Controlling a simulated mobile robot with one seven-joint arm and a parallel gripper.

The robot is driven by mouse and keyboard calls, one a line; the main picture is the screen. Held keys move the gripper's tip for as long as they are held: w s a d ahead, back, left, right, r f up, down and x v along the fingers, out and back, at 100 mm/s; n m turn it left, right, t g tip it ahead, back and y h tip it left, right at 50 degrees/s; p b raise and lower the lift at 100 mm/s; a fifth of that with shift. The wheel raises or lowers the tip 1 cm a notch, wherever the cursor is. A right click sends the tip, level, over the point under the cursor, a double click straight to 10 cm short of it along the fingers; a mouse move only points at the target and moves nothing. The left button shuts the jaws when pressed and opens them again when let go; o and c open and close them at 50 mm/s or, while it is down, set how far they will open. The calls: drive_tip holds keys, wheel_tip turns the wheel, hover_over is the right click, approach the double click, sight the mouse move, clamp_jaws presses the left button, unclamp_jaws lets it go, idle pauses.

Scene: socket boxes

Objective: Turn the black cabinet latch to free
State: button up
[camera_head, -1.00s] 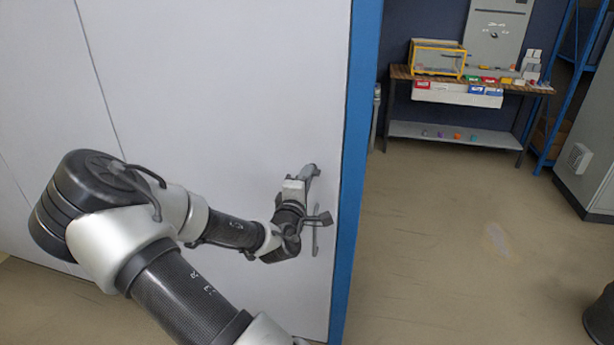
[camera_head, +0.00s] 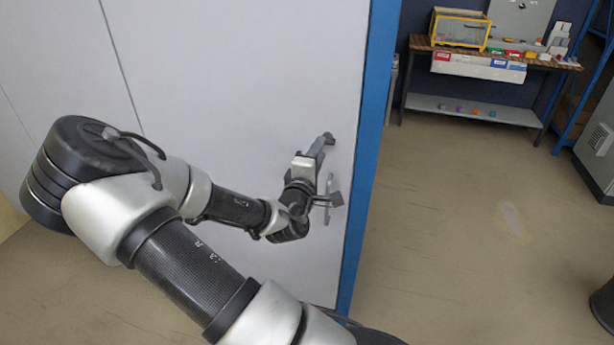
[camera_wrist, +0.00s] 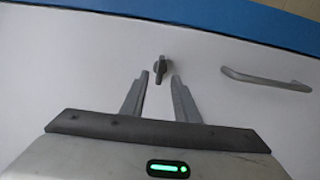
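The black cabinet latch (camera_wrist: 160,68) is a small dark knob on a pale panel. In the wrist view it is just beyond the fingertips, in line with the gap between them. My gripper (camera_wrist: 160,77) is open, with one finger either side of that gap and nothing held. I cannot tell the exact distance to the latch. In the head view my gripper (camera_head: 322,143) is close to the white cabinet door (camera_head: 230,70), near its right edge, and the latch is hidden there.
A grey bar handle (camera_wrist: 265,80) is right of the latch in the wrist view. A blue frame (camera_head: 371,140) edges the door. A workbench (camera_head: 500,56) with a yellow-framed box (camera_head: 460,28) stands at the back right. Open floor (camera_head: 450,220) lies between.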

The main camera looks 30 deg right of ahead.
drive_tip(key=p+v, duration=0.8)
drive_tip(key=v, duration=0.5)
drive_tip(key=shift+s+a, duration=0.2)
